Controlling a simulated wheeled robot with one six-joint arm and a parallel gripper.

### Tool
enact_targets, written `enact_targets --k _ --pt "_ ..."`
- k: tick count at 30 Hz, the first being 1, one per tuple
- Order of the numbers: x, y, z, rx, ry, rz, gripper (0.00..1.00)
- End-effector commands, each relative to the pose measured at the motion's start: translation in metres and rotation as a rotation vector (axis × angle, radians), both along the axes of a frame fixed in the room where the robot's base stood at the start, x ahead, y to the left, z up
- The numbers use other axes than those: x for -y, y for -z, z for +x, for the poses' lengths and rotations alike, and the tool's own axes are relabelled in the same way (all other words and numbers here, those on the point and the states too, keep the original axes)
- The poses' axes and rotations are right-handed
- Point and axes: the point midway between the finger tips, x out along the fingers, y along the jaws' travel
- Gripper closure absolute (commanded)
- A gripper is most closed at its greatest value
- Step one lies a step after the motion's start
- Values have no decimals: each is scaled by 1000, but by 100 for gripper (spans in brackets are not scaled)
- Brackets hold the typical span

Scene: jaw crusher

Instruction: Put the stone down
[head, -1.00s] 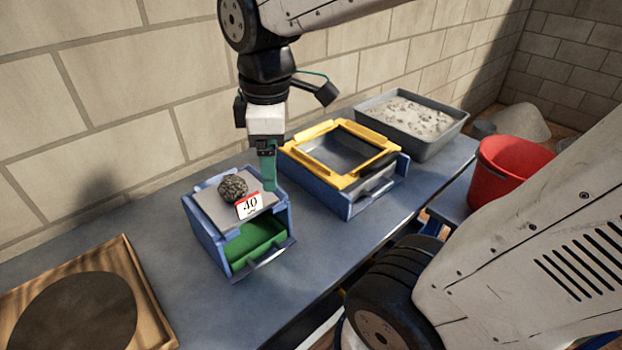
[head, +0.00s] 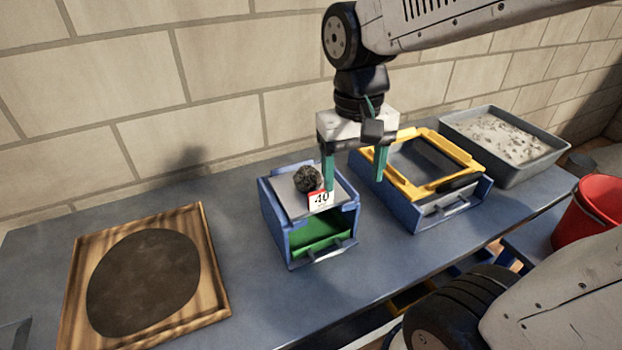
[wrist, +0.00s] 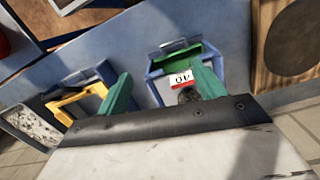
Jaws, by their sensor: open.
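The stone (head: 308,179), dark and rough, rests on the grey top plate (head: 284,199) of a blue box with a green drawer (head: 322,231). A white card reading 40 (head: 321,199) stands at the plate's front, close by the stone. My gripper (head: 354,184) is open, its two green fingers pointing down and spread apart. Its left finger is just right of the stone in the head view; the other is over toward the yellow-framed box. Nothing is between the fingers. In the wrist view the stone (wrist: 188,95) is partly hidden by a finger and the gripper body.
A yellow-framed blue box (head: 459,204) stands to the right, with a grey tray of pale rubble (head: 548,161) beyond it. A red bucket (head: 590,212) is at far right. A wooden board with a dark round patch (head: 145,283) lies left. Bench between board and box is clear.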

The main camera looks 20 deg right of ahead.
Motion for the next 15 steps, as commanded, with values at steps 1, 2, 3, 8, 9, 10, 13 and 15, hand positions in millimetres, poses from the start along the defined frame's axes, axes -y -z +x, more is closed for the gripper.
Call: enact_targets --k 1,2,3,8,9,10,13,15 --pt "-3 6 19 -19 64 -6 32" --pt "-4 9 30 -23 111 -10 32" --pt "-6 13 44 -27 174 -16 32" --pt "-14 29 100 -16 471 -38 32" --pt "-16 30 111 -5 544 -40 32" --pt "-17 30 118 4 595 -39 32" --pt "-18 25 133 42 739 -31 32" --pt "-18 21 138 60 813 -25 32"
